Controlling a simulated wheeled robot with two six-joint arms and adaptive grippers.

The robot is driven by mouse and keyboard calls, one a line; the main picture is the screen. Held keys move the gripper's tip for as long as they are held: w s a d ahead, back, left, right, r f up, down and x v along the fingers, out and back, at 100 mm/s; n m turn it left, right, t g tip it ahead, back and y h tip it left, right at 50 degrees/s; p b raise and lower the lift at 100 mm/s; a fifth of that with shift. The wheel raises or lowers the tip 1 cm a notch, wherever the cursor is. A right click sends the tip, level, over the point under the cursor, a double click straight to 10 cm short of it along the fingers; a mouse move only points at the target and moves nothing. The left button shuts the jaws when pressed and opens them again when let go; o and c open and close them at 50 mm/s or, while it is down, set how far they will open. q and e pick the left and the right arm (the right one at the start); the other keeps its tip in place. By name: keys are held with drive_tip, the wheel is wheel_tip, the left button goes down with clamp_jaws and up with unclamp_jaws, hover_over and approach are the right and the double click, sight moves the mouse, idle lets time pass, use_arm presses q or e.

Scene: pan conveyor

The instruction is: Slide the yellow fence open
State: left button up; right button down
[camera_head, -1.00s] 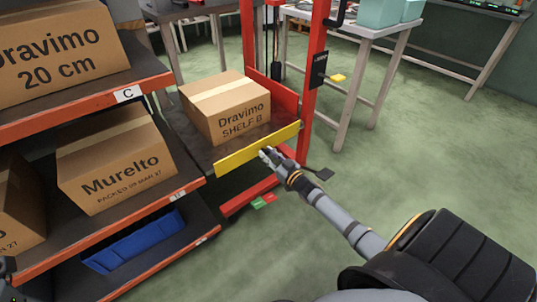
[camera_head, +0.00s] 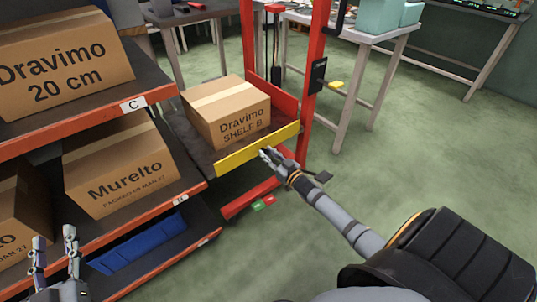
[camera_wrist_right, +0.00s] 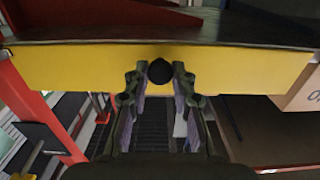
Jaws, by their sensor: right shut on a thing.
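The yellow fence (camera_head: 236,160) runs along the front edge of the dark lift platform (camera_head: 208,153), in front of a Dravimo carton (camera_head: 230,108). In the right wrist view the fence (camera_wrist_right: 75,70) spans the picture, with a round black knob (camera_wrist_right: 160,72) at its lower middle. My right gripper (camera_head: 267,153) is at the fence's front face; in the right wrist view its fingers (camera_wrist_right: 158,82) are closed on both sides of the knob. My left gripper (camera_head: 55,240) is open and empty at the lower left, in front of the shelf rack.
The shelf rack (camera_head: 135,106) with orange edges stands at left, holding cartons and a blue bin (camera_head: 137,240). Red lift posts (camera_head: 313,75) rise right of the platform. A table (camera_head: 350,42) stands behind. Green floor (camera_head: 430,140) is clear at right.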

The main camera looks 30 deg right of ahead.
drive_tip(key=shift+w+r, duration=0.1)
drive_tip(key=shift+r, duration=0.15)
drive_tip(key=c, duration=1.5)
unclamp_jaws()
drive_tip(key=o, duration=0.4)
drive_tip(key=shift+s+f, duration=0.1)
drive_tip(key=shift+s, duration=0.15)
drive_tip(key=s, duration=0.7)
drive_tip(key=s+d, duration=0.1)
drive_tip(key=s, duration=0.3)
drive_tip(key=shift+s, duration=0.3)
